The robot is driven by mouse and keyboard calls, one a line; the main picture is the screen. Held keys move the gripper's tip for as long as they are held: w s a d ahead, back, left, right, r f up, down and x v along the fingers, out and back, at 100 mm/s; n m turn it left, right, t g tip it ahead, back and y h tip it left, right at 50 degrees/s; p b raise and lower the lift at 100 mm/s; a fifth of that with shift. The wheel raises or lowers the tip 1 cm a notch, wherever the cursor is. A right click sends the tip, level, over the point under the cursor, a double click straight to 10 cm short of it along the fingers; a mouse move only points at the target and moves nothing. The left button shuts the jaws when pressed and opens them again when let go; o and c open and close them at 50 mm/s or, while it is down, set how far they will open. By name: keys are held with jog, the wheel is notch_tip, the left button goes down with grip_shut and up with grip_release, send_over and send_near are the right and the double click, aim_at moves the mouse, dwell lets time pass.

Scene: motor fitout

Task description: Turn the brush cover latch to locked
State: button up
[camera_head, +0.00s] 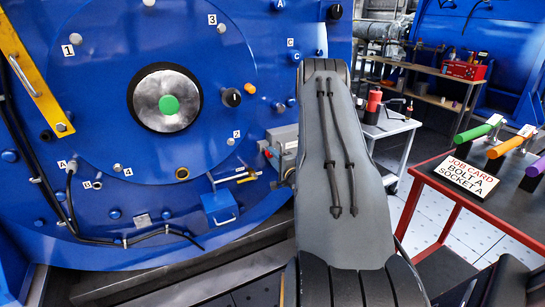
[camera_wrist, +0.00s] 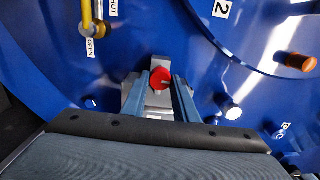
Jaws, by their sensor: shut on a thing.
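A red knob (camera_wrist: 160,77), which looks like the brush cover latch, sits on a grey metal fitting (camera_wrist: 158,112) on the blue motor face. My gripper (camera_wrist: 162,83) has one blue-grey finger on each side of the knob and is shut on it. A small pale mark shows on the knob, but I cannot tell from it whether the latch is locked.
A yellow handle (camera_wrist: 85,18) with OPEN and SHUT labels is close by at left. An orange peg (camera_wrist: 295,61) and a silver bolt (camera_wrist: 231,111) stand out at right. A grey box (camera_head: 285,148) is beside my arm. A red-framed table (camera_head: 426,183) stands at right.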

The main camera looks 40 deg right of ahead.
dwell(0.3)
jog(key=o, duration=1)
jog(key=v, duration=0.7)
jog(key=shift+s+a, duration=0.1)
jog(key=shift+s, duration=0.3)
